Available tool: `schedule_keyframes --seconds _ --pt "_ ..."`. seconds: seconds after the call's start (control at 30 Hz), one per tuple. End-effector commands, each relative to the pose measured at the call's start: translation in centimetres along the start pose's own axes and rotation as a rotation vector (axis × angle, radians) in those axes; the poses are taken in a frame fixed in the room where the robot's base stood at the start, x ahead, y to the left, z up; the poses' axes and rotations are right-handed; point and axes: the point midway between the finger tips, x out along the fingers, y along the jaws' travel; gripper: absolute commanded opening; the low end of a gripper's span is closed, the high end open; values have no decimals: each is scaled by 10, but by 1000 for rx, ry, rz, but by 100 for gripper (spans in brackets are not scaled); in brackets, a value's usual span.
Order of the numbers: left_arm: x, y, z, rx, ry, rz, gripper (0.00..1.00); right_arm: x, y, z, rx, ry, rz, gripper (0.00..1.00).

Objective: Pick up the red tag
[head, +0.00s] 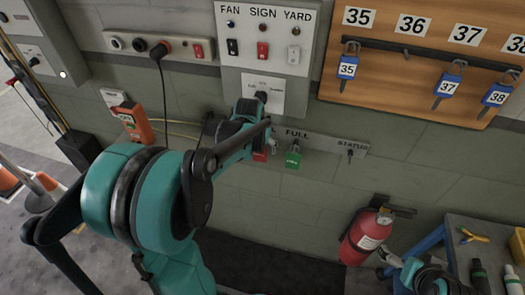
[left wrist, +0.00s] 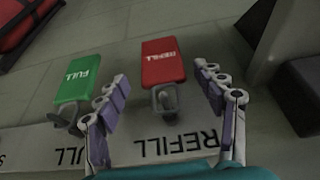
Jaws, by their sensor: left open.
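The red tag (left wrist: 163,60), marked REFILL, hangs from a grey hook on a labelled strip (left wrist: 165,146) in the left wrist view. In the head view only a small part of the red tag (head: 260,156) shows beyond my left arm. My left gripper (left wrist: 161,78) is open, with one finger on each side of the red tag and hook. A gap shows between the tag and each finger. The green tag (left wrist: 77,78), marked FULL, hangs beside it, close to one finger; it also shows in the head view (head: 292,160). My right gripper (head: 387,257) is at the lower right, its jaws unclear.
A grey switch panel (head: 265,60) is on the wall above the tags. A board with blue numbered tags (head: 400,55) is at the upper right. An orange device (head: 133,120) is on the wall at left.

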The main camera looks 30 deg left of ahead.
Motion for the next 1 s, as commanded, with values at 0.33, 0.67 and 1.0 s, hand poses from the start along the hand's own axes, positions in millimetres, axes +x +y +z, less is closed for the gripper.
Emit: schedule_keyframes --seconds 0.33,0.67,1.0 --pt "46 -4 2 1 1 0 69 21 0 15 0 0 0 100" --pt "58 -4 1 1 1 0 69 23 0 16 0 0 0 100" --pt "58 -4 1 1 1 0 18 23 0 16 0 0 0 100"
